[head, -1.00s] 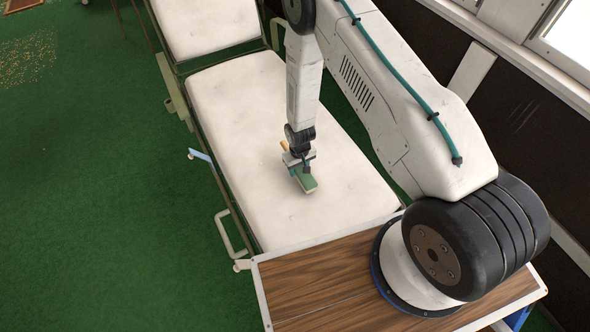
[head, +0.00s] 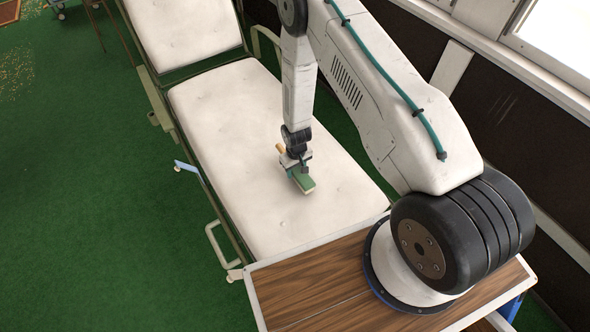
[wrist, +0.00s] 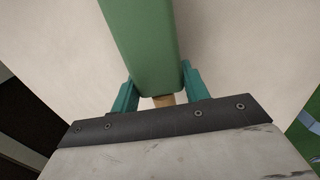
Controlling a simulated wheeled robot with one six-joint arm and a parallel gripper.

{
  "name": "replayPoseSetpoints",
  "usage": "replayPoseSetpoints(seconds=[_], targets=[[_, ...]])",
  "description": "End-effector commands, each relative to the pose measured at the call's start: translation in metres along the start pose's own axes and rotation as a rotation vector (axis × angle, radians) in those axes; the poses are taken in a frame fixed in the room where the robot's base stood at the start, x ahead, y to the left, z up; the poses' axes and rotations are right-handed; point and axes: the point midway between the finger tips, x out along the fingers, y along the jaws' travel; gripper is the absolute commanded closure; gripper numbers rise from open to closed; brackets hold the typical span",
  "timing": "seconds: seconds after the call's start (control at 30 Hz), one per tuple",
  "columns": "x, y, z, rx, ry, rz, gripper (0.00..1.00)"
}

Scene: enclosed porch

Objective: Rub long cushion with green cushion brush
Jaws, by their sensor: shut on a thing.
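The long cushion (head: 225,105) is white and tufted and lies along the seat of a lounger. It also fills most of the wrist view (wrist: 235,45). My gripper (head: 294,162) is shut on the green cushion brush (head: 304,184), above the middle of the near half of the cushion. The brush's green block (wrist: 140,40) and part of its wooden handle (wrist: 164,101) show between the teal fingers in the wrist view. The handle end also sticks out left of the gripper in the head view. The brush underside is hidden, so I cannot tell whether it touches the cushion.
A white back cushion (head: 185,28) rises at the lounger's far end. A pale blue lever (head: 186,167) and a cream side handle (head: 214,240) stick out on the left. Green floor (head: 80,200) is open to the left. A dark wall with windows stands at the right.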

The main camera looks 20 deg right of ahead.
Motion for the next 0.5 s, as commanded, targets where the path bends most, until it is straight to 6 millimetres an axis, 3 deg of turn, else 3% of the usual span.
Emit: replayPoseSetpoints(seconds=[0.5], targets=[[-0.046, 0.0, -0.001, 0.0, 0.002, 0.0, 0.76]])
